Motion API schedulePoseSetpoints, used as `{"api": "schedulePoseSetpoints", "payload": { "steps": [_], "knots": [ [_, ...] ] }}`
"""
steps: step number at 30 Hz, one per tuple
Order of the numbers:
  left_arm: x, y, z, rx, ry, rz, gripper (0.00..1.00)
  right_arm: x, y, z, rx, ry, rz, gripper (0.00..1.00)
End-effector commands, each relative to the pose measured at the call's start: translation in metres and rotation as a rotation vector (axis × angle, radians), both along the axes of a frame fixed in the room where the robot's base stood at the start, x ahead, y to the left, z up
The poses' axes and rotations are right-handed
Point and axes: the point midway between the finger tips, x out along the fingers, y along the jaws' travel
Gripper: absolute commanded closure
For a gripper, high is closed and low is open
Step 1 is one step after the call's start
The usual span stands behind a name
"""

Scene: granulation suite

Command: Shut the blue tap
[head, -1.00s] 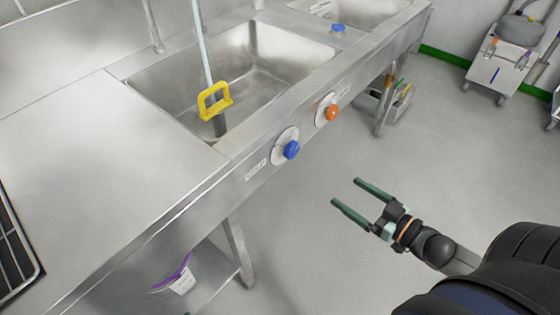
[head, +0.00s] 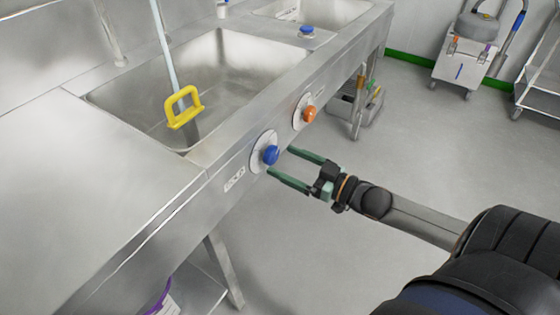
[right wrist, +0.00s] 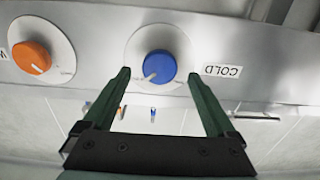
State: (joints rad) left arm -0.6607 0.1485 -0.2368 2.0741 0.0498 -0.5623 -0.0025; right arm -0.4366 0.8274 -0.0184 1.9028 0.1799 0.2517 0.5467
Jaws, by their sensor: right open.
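The blue tap (head: 271,155) is a round knob on a pale disc on the steel sink's front panel. In the right wrist view the blue tap (right wrist: 158,67) sits between and beyond my fingertips, with a white pointer mark at its lower left and an upside-down COLD label beside it. My right gripper (head: 280,161) is open, its green fingers pointing at the tap, one on each side; it also shows in the right wrist view (right wrist: 161,76). I cannot tell whether the fingers touch the knob. My left gripper is not in view.
An orange tap (head: 309,114) is on the same panel, farther along; the right wrist view shows it at left (right wrist: 32,57). The steel sink (head: 225,75) has a yellow-handled tool (head: 183,106) in it. The floor to the right is clear near my arm.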

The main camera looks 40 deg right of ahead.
Motion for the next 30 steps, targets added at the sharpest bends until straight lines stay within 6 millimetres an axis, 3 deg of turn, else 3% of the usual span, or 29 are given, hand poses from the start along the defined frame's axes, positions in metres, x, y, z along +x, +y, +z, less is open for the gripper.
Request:
{"api": "schedulePoseSetpoints", "payload": {
  "steps": [7,19,30],
  "knots": [
    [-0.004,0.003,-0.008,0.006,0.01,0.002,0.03,0.02,0.008,-0.001,-0.001,0.0,-0.001,0.08],
    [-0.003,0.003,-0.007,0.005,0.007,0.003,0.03,0.023,0.009,-0.001,-0.001,0.002,0.0,0.09],
    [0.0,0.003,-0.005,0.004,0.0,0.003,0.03,0.022,0.009,-0.001,-0.001,0.002,0.0,0.51]
  ]
}}
